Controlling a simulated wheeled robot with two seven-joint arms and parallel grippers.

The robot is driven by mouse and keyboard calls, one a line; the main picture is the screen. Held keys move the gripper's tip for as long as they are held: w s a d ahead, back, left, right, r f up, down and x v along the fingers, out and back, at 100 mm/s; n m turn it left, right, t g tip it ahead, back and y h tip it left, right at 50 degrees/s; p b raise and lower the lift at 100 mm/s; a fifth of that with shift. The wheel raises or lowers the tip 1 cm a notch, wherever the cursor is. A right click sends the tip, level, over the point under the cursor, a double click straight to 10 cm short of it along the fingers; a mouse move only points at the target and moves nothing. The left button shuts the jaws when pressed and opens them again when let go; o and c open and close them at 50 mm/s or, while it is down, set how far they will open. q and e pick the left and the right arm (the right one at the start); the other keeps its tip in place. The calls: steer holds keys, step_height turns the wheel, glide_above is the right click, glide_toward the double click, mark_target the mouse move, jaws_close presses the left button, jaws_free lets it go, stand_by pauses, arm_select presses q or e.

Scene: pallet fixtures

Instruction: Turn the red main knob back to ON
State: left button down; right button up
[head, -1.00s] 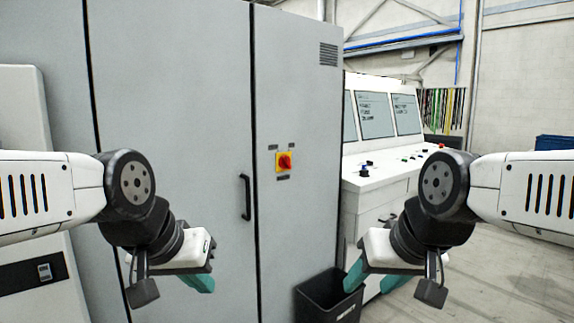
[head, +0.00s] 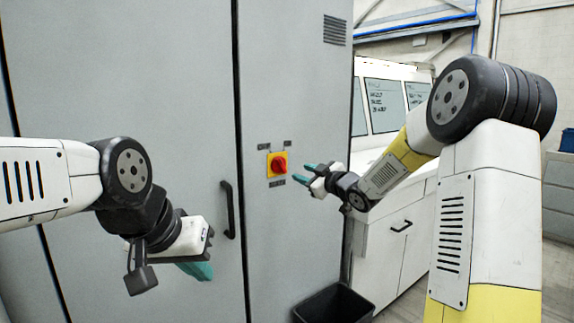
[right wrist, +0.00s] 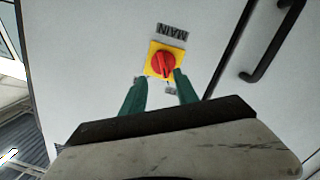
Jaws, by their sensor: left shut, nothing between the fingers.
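The red main knob (head: 279,168) sits on a yellow plate (head: 270,158) on the grey cabinet door. In the right wrist view the knob (right wrist: 163,65) has a raised grip bar, and a MAIN label (right wrist: 172,32) is beside the plate; the ON mark is too small to read. My right gripper (head: 310,175) is open and empty, just right of the knob in the head view, its teal fingers pointing towards it. In the right wrist view its fingertips (right wrist: 160,80) lie apart on the near side of the knob; contact cannot be seen. My left gripper (head: 208,270) is shut and empty, low at left.
A black door handle (head: 228,210) stands out from the cabinet left of the knob. A black bin (head: 335,303) is on the floor below. A white control desk (head: 385,235) with screens stands behind my right arm. The door face around the knob is clear.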

mark_target(283, 167)
steer(key=shift+n+y, duration=0.5)
steer(key=shift+y, duration=0.2)
steer(key=x, duration=1)
steer(key=shift+f, duration=0.35)
jaws_close()
